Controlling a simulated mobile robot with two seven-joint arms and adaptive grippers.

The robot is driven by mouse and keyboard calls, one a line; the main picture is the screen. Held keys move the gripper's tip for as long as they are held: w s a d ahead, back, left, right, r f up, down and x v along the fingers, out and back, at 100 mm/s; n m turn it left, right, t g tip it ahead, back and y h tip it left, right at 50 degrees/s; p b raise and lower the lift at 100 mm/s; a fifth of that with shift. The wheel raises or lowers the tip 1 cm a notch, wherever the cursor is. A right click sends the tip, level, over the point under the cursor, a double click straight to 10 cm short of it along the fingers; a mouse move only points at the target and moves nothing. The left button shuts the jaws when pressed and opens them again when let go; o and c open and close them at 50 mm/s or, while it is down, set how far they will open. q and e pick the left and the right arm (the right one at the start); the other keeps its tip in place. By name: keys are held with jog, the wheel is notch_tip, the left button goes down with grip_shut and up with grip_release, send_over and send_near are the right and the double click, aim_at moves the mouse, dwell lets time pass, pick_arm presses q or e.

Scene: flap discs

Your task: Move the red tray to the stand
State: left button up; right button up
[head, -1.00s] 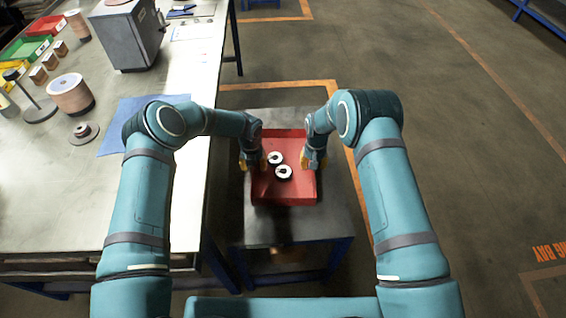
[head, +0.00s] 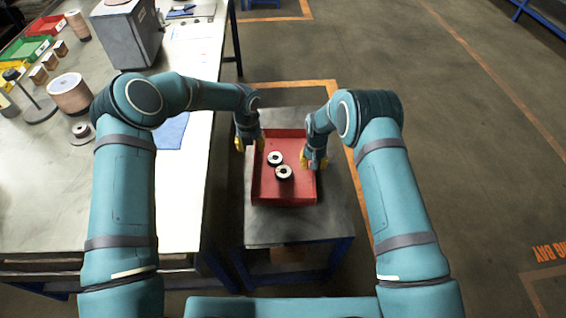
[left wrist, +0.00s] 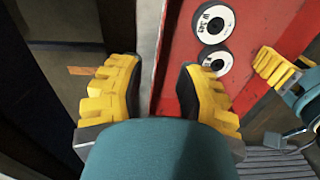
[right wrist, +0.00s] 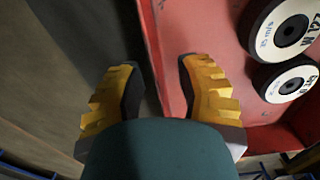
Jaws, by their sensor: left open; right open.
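The red tray (head: 300,193) sits on the grey-topped stand (head: 290,230) with blue legs. Two flap discs, a far one (head: 275,158) and a near one (head: 284,173), lie in the tray. My left gripper (head: 248,143) is open at the tray's left wall. In the left wrist view its fingers (left wrist: 158,85) lie on either side of the tray's edge, and I cannot tell their height. My right gripper (head: 315,163) is open at the tray's right wall. In the right wrist view its fingers (right wrist: 155,85) appear on either side of that wall.
A long workbench (head: 185,195) stands at the left with a grey machine (head: 128,35), a copper-coloured roll (head: 69,94), coloured bins (head: 35,47) and a blue sheet (head: 172,132). The floor at the right (head: 460,170) is clear, with orange lines.

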pick_arm(q)
jog(key=shift+r, duration=0.9)
pick_arm(e)
jog(key=shift+r, duration=0.25)
notch_tip(320, 180, up, 12)
jog(key=shift+f, duration=0.2)
